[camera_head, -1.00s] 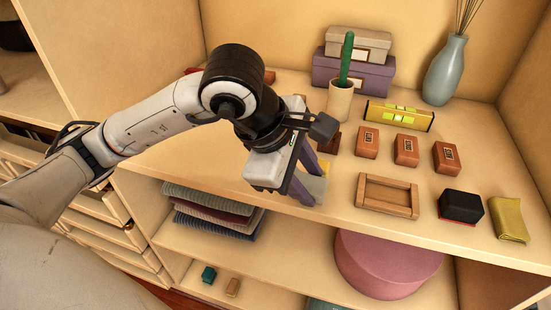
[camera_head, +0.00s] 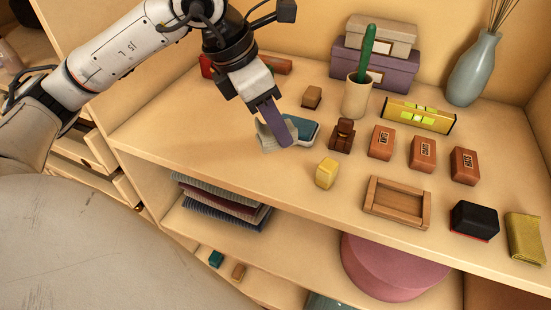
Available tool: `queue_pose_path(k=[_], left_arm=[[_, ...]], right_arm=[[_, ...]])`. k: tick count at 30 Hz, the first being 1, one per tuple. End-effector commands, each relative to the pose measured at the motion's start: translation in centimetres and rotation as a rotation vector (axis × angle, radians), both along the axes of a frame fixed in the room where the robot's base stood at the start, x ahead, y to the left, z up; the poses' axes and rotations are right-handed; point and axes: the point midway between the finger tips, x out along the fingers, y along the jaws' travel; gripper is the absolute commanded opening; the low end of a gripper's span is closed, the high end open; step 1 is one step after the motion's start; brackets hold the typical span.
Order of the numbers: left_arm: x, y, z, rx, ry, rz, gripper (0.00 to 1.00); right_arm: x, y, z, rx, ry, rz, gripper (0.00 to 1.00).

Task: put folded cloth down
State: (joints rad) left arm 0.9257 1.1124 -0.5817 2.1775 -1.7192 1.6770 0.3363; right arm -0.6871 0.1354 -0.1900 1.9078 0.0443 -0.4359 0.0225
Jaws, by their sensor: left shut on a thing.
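My left gripper (camera_head: 273,134) reaches down over the upper shelf from the upper left, its purple finger in view. It is shut on a small grey folded cloth (camera_head: 265,138), whose pale edges stick out around the finger. The cloth is at or just above the shelf board (camera_head: 200,135); I cannot tell whether it touches. A blue-teal tin (camera_head: 304,126) lies close behind and to the right of the finger, partly hidden. My right gripper is not in view.
A yellow block (camera_head: 326,172), a dark brown figure-like block (camera_head: 343,134) and a wooden tray (camera_head: 397,202) are to the right. A cup with a cactus (camera_head: 358,97) stands behind. An olive folded cloth (camera_head: 525,237) lies far right. The shelf left of the gripper is clear.

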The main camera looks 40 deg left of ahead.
Motion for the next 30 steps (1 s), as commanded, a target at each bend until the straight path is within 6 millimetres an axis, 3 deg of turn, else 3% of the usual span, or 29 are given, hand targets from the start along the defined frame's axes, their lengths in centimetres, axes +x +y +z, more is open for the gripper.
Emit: queue_pose_path(k=[1,15,23,24,27,30], left_arm=[[-0.1,0.0,-1.1,0.001,0.005,0.001,0.14],[-0.1,0.0,-7.0,0.001,0.002,-0.001,0.14],[0.0,0.0,-7.3,0.000,-0.001,-0.002,0.14],[0.0,0.0,-7.4,0.001,0.000,-0.002,0.40],[0.0,0.0,-7.3,0.001,0.000,-0.002,0.54],[0.0,0.0,-7.3,0.001,0.000,-0.002,0.54]], right_arm=[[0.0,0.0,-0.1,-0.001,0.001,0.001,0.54],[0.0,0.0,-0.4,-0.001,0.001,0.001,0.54],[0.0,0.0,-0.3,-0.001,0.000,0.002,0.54],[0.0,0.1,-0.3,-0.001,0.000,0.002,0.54],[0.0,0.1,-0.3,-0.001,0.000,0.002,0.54],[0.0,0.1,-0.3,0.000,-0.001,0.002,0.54]])
